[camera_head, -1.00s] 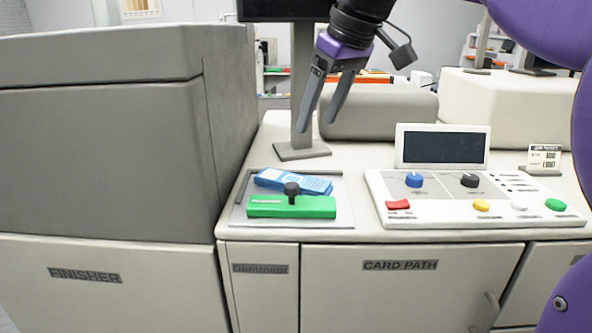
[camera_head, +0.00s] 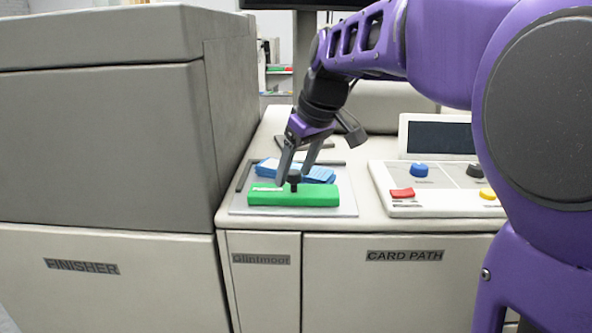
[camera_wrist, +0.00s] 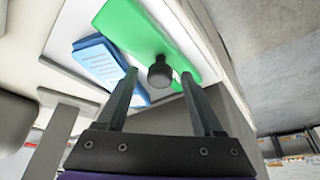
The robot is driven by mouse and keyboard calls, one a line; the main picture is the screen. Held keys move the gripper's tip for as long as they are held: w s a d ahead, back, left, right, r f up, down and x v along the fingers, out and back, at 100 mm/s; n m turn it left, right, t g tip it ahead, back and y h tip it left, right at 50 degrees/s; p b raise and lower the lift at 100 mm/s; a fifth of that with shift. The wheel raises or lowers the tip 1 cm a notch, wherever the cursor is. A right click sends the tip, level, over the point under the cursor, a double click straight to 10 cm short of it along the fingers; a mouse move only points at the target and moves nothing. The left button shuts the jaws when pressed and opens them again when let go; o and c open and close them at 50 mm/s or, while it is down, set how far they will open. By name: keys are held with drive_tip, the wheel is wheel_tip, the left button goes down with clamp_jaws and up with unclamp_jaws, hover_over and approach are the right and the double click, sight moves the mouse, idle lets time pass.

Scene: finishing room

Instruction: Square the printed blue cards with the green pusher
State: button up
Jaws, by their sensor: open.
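The green pusher (camera_head: 325,195) is a long bar with a black knob (camera_head: 294,178) on top, lying along the front of a grey tray (camera_head: 348,208). The printed blue cards (camera_head: 318,173) lie behind the pusher in a skewed, uneven stack. My gripper (camera_head: 291,181) is open, its fingers pointing down around the knob's height. In the wrist view, the knob (camera_wrist: 160,73) shows between and just beyond the open fingertips (camera_wrist: 161,80). The pusher (camera_wrist: 130,25) and cards (camera_wrist: 97,60) also show there. Whether a finger touches the knob I cannot tell.
The tray has raised dark rails (camera_head: 243,175) at its left and back. A control panel (camera_head: 440,190) with coloured knobs and buttons is at the right. The tall grey finisher (camera_head: 100,130) stands close on the left. A screen (camera_head: 440,137) stands behind the panel.

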clamp_jaws()
idle(0.3)
drive_tip(key=shift+w+r+p, duration=0.2)
drive_tip(key=shift+w+p, duration=0.1)
drive_tip(key=w+p, duration=0.4)
drive_tip(key=w, duration=0.2)
drive_tip(key=shift+w+d, duration=0.1)
drive_tip(key=shift+w, duration=0.2)
drive_tip(key=shift+w+f, duration=0.1)
drive_tip(key=shift+w, duration=0.15)
